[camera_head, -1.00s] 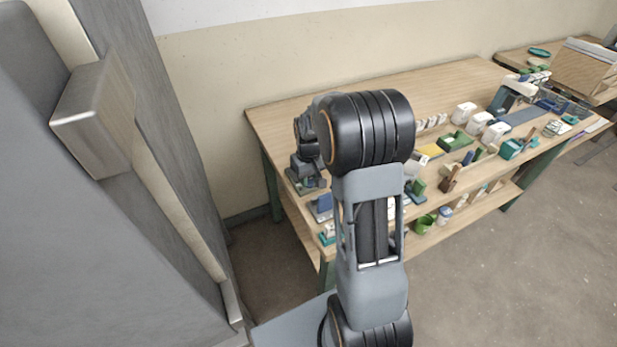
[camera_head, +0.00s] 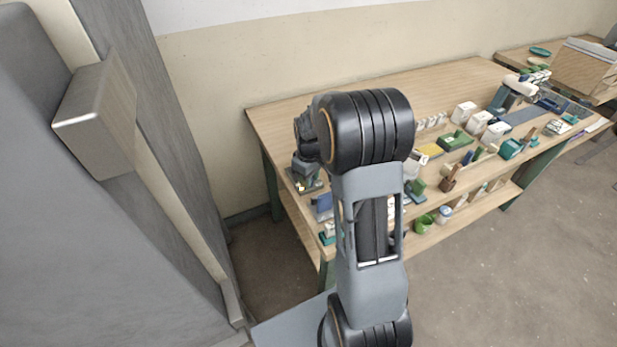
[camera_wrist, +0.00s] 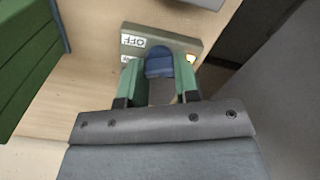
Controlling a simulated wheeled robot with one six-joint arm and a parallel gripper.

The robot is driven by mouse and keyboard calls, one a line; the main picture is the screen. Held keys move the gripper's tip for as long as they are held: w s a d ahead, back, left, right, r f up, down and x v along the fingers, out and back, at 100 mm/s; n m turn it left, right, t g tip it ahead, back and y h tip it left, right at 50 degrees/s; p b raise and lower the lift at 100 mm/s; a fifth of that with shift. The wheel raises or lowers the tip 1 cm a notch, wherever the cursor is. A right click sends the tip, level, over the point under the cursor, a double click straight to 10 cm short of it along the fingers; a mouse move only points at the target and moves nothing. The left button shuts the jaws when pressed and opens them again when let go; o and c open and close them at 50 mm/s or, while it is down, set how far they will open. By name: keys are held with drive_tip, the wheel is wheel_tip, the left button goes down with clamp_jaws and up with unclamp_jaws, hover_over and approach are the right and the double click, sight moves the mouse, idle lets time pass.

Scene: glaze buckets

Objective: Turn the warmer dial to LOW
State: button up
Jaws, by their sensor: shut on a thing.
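In the wrist view my gripper (camera_wrist: 161,72) has its two green fingers around a blue dial (camera_wrist: 159,58), shut on it. The dial sits on a grey-green warmer panel (camera_wrist: 190,42). An "OFF" label (camera_wrist: 133,40) shows on the panel to the left of the dial. Another label at the left is partly hidden by the left finger. In the head view my gripper is at the left end of the bench, where the warmer (camera_head: 314,184) shows only in part below my wrist.
The wooden bench (camera_head: 285,112) runs along the wall, with several boxes and tools to the right of my arm. A green block (camera_wrist: 25,60) stands at the left in the wrist view. A grey cabinet (camera_head: 90,260) stands at the left in the head view.

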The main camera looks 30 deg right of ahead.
drive_tip(key=o, duration=0.9)
wheel_tip(320, 180, up, 14)
drive_tip(key=shift+f+p, duration=0.1)
drive_tip(key=shift+p, duration=0.3)
idle(0.4)
